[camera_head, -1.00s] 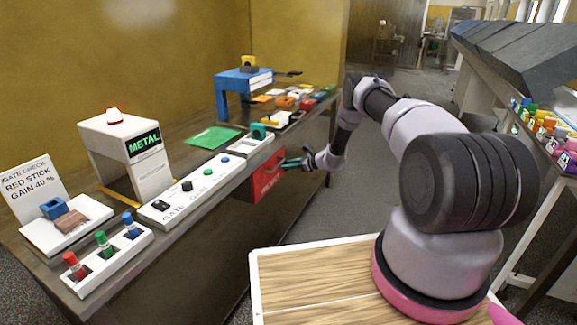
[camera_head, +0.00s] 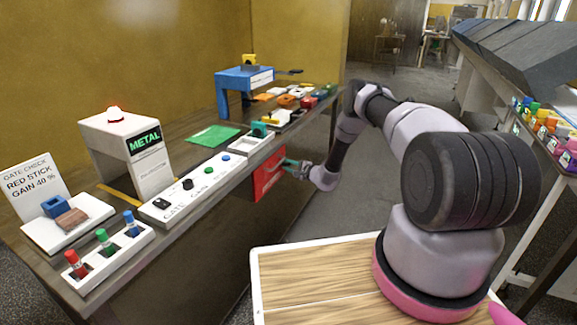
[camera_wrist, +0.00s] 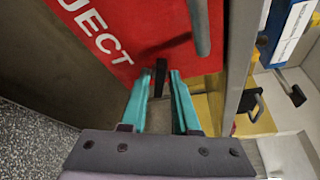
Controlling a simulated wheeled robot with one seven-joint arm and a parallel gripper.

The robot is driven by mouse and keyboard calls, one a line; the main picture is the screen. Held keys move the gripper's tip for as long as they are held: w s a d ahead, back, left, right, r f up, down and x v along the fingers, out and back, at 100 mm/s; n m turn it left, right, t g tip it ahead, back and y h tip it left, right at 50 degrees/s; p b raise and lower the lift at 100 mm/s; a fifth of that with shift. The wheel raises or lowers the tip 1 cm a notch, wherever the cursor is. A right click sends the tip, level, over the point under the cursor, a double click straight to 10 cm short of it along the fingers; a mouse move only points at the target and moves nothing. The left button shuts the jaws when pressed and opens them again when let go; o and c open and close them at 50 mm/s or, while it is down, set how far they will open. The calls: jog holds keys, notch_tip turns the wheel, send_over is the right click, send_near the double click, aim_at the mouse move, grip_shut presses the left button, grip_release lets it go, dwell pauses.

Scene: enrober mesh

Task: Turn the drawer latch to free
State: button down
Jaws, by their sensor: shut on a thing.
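The red drawer front (camera_head: 267,174) hangs under the edge of the long bench. In the wrist view the red front (camera_wrist: 120,30) carries white letters ending in "JECT". A small black drawer latch (camera_wrist: 160,76) sticks out near its lower edge, between my two teal fingertips. My gripper (camera_wrist: 160,80) is shut on this latch, one finger on each side. In the head view my gripper (camera_head: 287,165) reaches the drawer front from the right, and the latch is too small to make out there.
A grey bar handle (camera_wrist: 200,28) stands out from the red front close by. The bench holds a gate with a METAL display (camera_head: 145,142), a white control strip (camera_head: 195,190) and a blue stand (camera_head: 243,80). Open grey floor lies right of the drawer.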

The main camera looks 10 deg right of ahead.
jog(key=n, duration=0.1)
jog(key=n+t, duration=0.1)
jog(key=n, duration=0.2)
jog(key=shift+s+a+f+t+y, duration=0.1)
jog(key=shift+f+t+y, duration=0.2)
jog(key=shift+y, duration=0.1)
jog(key=shift+n, duration=0.3)
jog(key=c, duration=0.9)
grip_release()
jog(key=v, duration=1)
jog(key=shift+s, duration=0.35)
